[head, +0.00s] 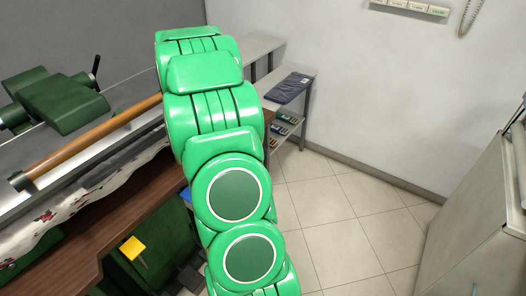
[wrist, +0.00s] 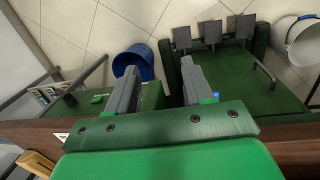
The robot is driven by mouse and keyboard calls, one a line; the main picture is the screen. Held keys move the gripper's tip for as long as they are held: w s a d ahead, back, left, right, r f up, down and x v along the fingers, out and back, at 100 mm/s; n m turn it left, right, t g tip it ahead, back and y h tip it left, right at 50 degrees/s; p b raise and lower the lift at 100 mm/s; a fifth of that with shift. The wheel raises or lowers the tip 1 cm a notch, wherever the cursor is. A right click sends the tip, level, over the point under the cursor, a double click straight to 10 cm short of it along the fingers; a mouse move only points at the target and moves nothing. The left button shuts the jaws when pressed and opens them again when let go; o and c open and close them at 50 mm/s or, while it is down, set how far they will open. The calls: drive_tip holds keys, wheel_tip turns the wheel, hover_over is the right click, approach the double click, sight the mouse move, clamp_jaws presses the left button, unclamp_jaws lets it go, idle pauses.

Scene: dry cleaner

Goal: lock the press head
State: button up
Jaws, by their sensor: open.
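The press head (head: 110,110) is a long grey metal piece at the left of the head view. A wooden bar (head: 95,136) runs along its front side. A dark green block (head: 62,103) sits on top, with a black lever (head: 96,66) standing beside it. My green arm hides the right end of the press. In the wrist view my gripper (wrist: 160,72) is open and empty, its two grey fingers apart above the floor and green machine base (wrist: 232,85). A small orange wooden piece (wrist: 36,162) shows at the lower left there. The gripper is hidden in the head view.
A floral cloth (head: 80,205) lies under the press head, above a brown wooden edge (head: 105,222). A yellow pedal (head: 133,249) is below. A blue bin (wrist: 134,62) and white bucket (wrist: 303,42) stand on the floor. A cabinet (head: 475,205) is at right; tiled floor between is clear.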

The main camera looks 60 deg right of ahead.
drive_tip(key=w+d+f+t, duration=0.2)
drive_tip(key=d+f, duration=0.5)
drive_tip(key=f, duration=0.5)
drive_tip(key=w+d+f+t, duration=0.3)
drive_tip(key=d+f, duration=0.4)
drive_tip(key=f, duration=0.4)
drive_tip(key=w+d+f+m+t+h, duration=0.1)
drive_tip(key=w+d+t+h, duration=0.15)
drive_tip(key=d, duration=0.35)
drive_tip(key=w+d+f+m+t+h, duration=0.1)
drive_tip(key=w+d+h, duration=0.2)
drive_tip(key=d, duration=0.4)
drive_tip(key=s+d+r+n+t+h, duration=0.1)
drive_tip(key=s+d+r+h, duration=0.3)
drive_tip(key=d+h, duration=0.4)
drive_tip(key=shift+d+t, duration=0.65)
drive_tip(key=shift+d, duration=0.25)
drive_tip(key=shift+x, duration=3.8)
drive_tip(key=shift+r, duration=0.1)
clamp_jaws()
